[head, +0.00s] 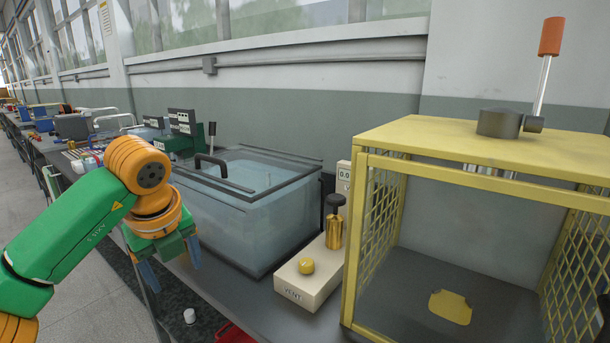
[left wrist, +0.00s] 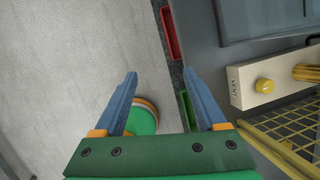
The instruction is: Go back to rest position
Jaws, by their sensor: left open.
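My left arm comes in from the left in the head view, and its gripper (head: 170,270) points down beside the front edge of the bench. In the left wrist view the two blue fingers of the left gripper (left wrist: 160,85) are spread apart with nothing between them. The gripper hangs above the floor (left wrist: 90,60) and the bench edge. My right gripper is not in view.
The bench (head: 240,300) carries a clear tank (head: 250,215) with a black handle, a beige VENT box (head: 312,272) with a yellow knob, and a yellow mesh cage (head: 450,140). A red bin (head: 232,334) sits low at the bench front.

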